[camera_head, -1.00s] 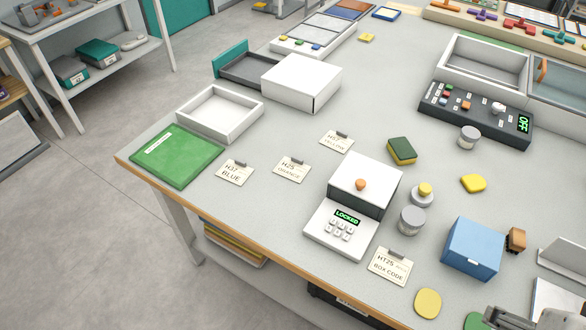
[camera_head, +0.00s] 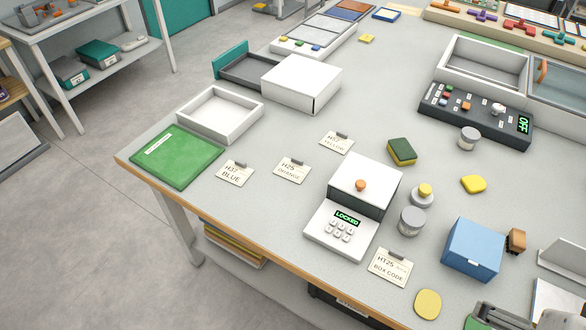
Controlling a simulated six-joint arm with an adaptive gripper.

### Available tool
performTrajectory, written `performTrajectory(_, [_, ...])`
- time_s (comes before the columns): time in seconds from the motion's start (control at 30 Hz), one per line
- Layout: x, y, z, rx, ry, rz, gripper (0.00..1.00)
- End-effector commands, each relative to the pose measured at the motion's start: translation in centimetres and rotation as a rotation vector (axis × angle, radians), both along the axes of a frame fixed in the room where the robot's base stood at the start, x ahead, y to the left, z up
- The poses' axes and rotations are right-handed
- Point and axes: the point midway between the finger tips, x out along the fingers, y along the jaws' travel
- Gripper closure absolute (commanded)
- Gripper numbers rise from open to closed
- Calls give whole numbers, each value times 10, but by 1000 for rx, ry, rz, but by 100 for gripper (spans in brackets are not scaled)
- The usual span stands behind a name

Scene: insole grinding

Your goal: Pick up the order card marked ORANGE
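The card marked ORANGE (camera_head: 292,172) lies flat on the grey table, with a dark clip at its top edge. It lies between the BLUE card (camera_head: 234,174) on its left and the YELLOW card (camera_head: 337,143) at its upper right. Nothing covers it.
A white box with a LOCKED keypad (camera_head: 342,231) stands right of the card. A BOX CODE card (camera_head: 390,267), grey jars and a blue box (camera_head: 472,248) are further right. A green folder (camera_head: 178,156) and white tray (camera_head: 219,112) are left. The table around the card is clear.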

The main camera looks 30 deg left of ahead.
Motion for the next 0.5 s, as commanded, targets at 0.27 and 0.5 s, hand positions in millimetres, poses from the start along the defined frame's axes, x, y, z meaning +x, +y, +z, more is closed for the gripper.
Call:
performTrajectory(0.27, [20, 14, 8, 62, -23, -27, 15])
performTrajectory(0.5, [70, 53, 26, 228, -72, -110, 15])
